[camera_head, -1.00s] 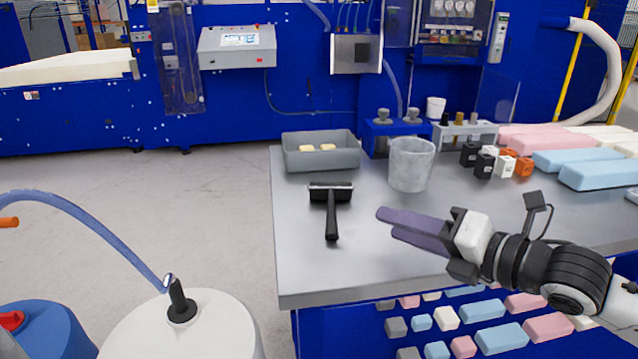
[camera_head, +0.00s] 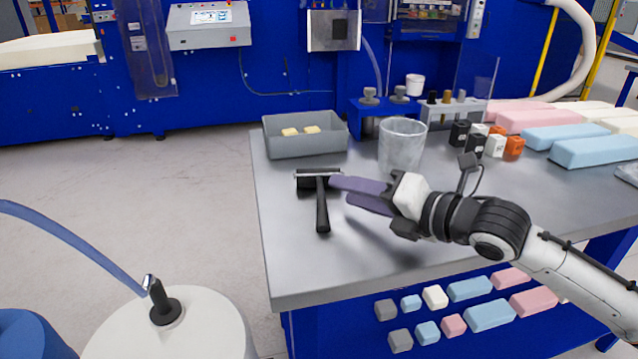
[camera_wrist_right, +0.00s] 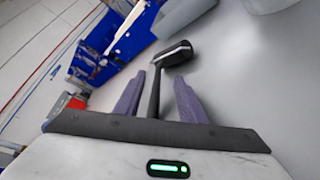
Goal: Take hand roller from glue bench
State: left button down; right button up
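The hand roller (camera_head: 321,199) lies on the grey glue bench (camera_head: 290,258), near its left edge. It has a black handle towards the front and a dark roller head at the back. My right gripper (camera_head: 340,192) is open just right of the roller, its purple fingers pointing left. One fingertip reaches close to the roller head. In the right wrist view the roller's handle (camera_wrist_right: 154,98) shows between the two parted fingers (camera_wrist_right: 158,90), and its head lies beyond them. I cannot tell whether a finger touches it. My left gripper is not in view.
A grey tray (camera_head: 306,148) with yellow pieces stands behind the roller. A translucent cup (camera_head: 402,146) stands behind my right gripper. Small black, white and orange blocks (camera_head: 484,142) and foam slabs (camera_head: 594,150) lie to the right. A white drum (camera_head: 172,330) stands at front left.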

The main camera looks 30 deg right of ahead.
aim_at(324, 185)
jog(key=shift+x, duration=2.65)
jog(key=shift+s+a, duration=0.1)
jog(key=shift+a, duration=0.1)
jog(key=shift+r, duration=0.15)
grip_shut()
